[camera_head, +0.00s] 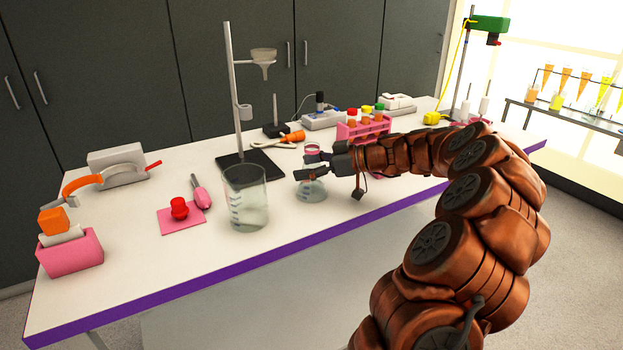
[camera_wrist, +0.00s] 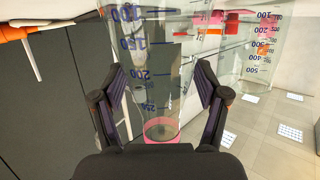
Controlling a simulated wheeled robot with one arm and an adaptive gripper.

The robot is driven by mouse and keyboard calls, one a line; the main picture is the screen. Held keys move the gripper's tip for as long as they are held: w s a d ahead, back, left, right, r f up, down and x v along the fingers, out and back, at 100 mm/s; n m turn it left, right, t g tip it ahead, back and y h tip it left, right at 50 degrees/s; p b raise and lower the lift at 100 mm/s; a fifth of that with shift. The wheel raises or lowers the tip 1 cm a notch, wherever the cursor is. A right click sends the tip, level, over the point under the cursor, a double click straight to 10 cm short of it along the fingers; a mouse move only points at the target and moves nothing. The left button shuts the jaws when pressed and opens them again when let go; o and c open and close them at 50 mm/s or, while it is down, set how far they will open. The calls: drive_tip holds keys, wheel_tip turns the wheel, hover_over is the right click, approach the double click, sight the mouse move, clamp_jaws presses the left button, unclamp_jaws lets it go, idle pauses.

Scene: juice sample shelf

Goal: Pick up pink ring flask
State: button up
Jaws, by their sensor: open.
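The pink ring flask (camera_head: 312,191) stands on the white table near its front edge, a clear glass flask with a pink ring at its neck. My gripper (camera_head: 313,166) is at the flask's neck, just below the ring, and partly covers it. In the wrist view the flask (camera_wrist: 152,75), with blue volume marks, lies between the two spread fingers of my gripper (camera_wrist: 158,78). The pink ring shows close to the palm. The gripper is open, with gaps seen between the fingers and the glass.
A large glass beaker (camera_head: 246,205) stands just left of the flask. A pink tube rack (camera_head: 363,131) with several coloured caps is behind my gripper. A dark stand base (camera_head: 253,165) is behind the beaker.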

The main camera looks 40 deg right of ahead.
drive_tip(key=shift+w+a+f, duration=0.2)
drive_tip(key=shift+w+a, duration=0.15)
drive_tip(key=shift+w, duration=0.1)
drive_tip(key=shift+c, duration=0.3)
drive_tip(key=c, duration=1.3)
drive_tip(key=shift+o, duration=0.2)
drive_tip(key=shift+r, duration=0.2)
drive_tip(key=shift+r, duration=1.45)
drive_tip(key=shift+s+r+b, duration=0.2)
drive_tip(key=shift+s+b, duration=0.05)
drive_tip(key=shift+b, duration=0.05)
drive_tip(key=s+r+b, duration=0.1)
drive_tip(key=s+b, duration=0.1)
drive_tip(key=s, duration=1.3)
drive_tip(key=shift+s+d+r, duration=0.2)
drive_tip(key=shift+d, duration=0.2)
